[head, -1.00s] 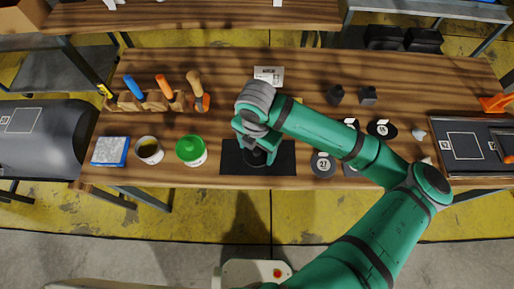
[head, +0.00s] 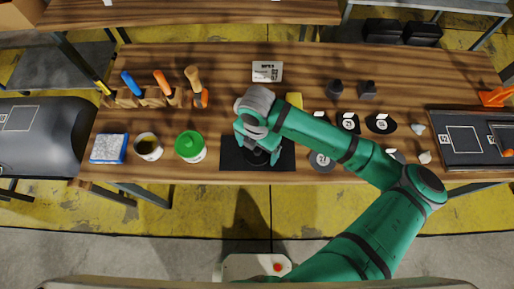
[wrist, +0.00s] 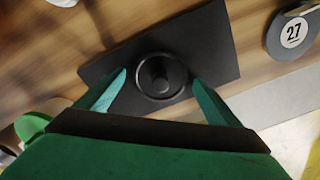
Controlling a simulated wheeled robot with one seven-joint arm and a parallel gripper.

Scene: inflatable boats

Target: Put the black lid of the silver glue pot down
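The black lid (wrist: 161,76), round with a raised knob, lies on a dark rectangular mat (wrist: 218,45). It is hard to pick out under my gripper in the head view. My gripper (wrist: 160,82) is open above the mat, with one finger on each side of the lid and a gap visible between each finger and the rim. In the head view my gripper (head: 260,152) is over the middle of the mat. The silver pot (head: 148,147) stands uncovered at the left, with dark yellowish contents.
A green-lidded jar (head: 190,147) stands between the pot and the mat. A blue-and-white sponge-like block (head: 109,148) is left of the pot. A tool rack (head: 150,98) is behind. Round black patches (head: 322,161) and a dark tray (head: 463,140) lie to the right.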

